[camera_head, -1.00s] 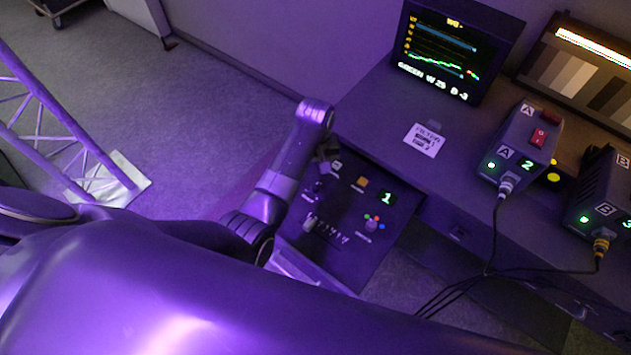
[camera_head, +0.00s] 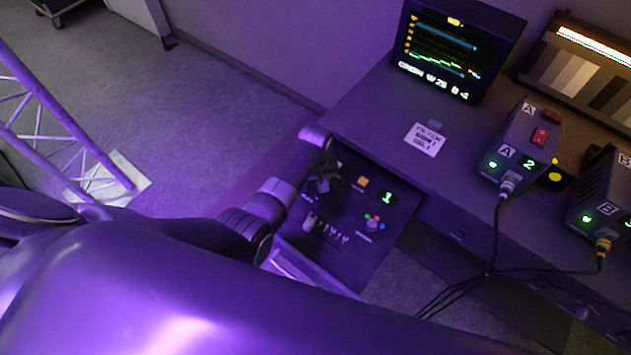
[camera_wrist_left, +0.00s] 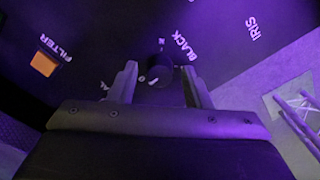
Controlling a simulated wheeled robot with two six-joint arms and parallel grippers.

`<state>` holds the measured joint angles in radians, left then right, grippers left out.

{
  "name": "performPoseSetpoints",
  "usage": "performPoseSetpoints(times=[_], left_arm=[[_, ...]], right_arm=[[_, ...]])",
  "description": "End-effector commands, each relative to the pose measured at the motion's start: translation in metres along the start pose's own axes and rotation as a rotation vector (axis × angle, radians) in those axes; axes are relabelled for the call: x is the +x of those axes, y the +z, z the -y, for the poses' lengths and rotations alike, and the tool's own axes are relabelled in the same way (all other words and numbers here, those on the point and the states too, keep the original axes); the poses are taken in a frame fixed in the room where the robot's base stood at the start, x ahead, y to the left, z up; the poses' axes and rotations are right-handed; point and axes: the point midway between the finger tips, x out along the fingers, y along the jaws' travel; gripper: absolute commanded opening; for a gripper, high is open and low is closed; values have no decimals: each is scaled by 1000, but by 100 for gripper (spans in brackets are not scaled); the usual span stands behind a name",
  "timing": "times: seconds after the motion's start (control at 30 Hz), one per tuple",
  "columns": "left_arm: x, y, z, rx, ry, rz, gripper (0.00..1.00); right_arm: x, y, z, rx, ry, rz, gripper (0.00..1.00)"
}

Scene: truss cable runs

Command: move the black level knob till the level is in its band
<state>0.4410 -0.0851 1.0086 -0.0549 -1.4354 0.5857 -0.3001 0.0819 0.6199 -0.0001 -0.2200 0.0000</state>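The black level knob (camera_wrist_left: 155,70), a small dark round knob with a light mark, stands on the dark panel beside the word BLACK in the left wrist view. My left gripper (camera_wrist_left: 160,72) is open, with one finger on either side of the knob and a visible gap to each. In the head view my left gripper (camera_head: 324,184) is low over the panel's upper left part and hides the knob. The monitor (camera_head: 447,50) shows a green trace low on its screen, with a text line starting GREEN W 25; the B value is hard to read. My right gripper is out of view.
The panel (camera_head: 345,262) also holds an orange FILTER button (camera_head: 363,182), a green digit 1 display (camera_head: 387,198) and a knob with coloured dots (camera_head: 372,225). Boxes A (camera_head: 520,143) and B (camera_head: 603,190) stand at the right with cables. A truss (camera_head: 60,120) stands left.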

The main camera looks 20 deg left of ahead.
Motion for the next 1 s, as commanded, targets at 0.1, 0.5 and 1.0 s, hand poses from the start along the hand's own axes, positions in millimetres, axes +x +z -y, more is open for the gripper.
performPoseSetpoints(times=[0.1,0.5,1.0], left_arm=[[0,0,0,0,0,0,28],[-2,0,0,-53,-1,0,3],[0,0,0,-376,-1,1,3]], right_arm=[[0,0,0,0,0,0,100],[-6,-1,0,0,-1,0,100],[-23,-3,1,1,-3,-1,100]])
